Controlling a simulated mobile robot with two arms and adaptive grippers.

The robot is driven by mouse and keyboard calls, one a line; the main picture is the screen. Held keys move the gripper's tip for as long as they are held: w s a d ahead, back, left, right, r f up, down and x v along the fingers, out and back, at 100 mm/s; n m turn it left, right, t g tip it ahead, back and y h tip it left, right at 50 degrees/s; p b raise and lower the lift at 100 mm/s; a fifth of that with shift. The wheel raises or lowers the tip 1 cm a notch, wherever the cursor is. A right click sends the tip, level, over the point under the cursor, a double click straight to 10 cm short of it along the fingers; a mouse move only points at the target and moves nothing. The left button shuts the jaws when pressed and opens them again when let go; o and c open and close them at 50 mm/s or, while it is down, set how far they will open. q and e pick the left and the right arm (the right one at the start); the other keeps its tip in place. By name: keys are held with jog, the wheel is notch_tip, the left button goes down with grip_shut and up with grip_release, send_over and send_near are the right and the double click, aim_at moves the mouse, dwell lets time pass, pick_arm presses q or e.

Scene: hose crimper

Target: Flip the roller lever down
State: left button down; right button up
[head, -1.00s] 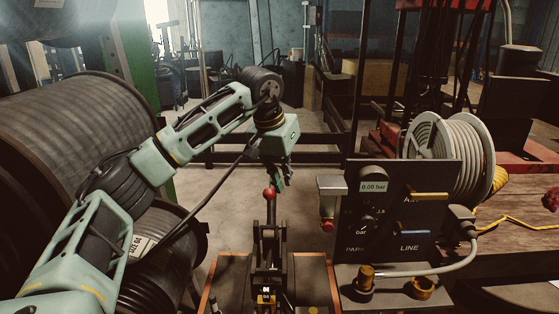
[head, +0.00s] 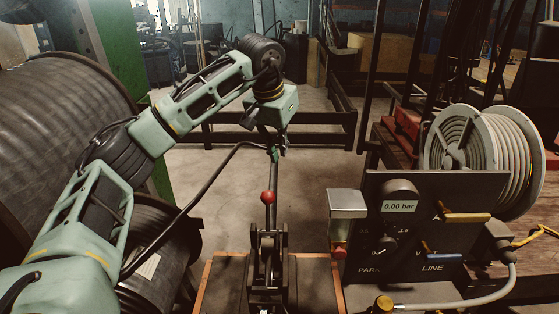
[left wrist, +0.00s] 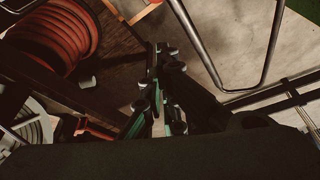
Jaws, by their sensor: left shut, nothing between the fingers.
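A dark upright lever with a red ball knob (head: 268,197) stands on a dark metal mechanism (head: 268,255) at the bottom middle of the head view. I take it for the roller lever. My left gripper (head: 275,152) hangs above the knob in the head view, with its fingers pointing down. Any gap in depth between them is hard to judge. In the left wrist view its fingers (left wrist: 158,75) are together with nothing between them. The knob cannot be made out in that view. My right gripper is not in view.
A control panel (head: 405,275) with a 0.00 bar display stands right of the mechanism. A pale hose reel (head: 455,145) is behind it. Large dark hose drums (head: 60,115) fill the left. A red hose reel (left wrist: 55,40) shows in the left wrist view. Bare floor (head: 330,180) lies behind the lever.

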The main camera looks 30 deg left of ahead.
pick_arm(q)
notch_tip(320, 180, down, 9)
jog(key=s+p, duration=0.1)
jog(key=p, duration=0.1)
jog(key=shift+r, duration=0.2)
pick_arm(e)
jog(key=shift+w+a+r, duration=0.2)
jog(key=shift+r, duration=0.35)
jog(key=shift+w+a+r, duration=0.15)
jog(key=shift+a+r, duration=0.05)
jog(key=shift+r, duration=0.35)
pick_arm(q)
jog(key=shift+s+d, duration=0.1)
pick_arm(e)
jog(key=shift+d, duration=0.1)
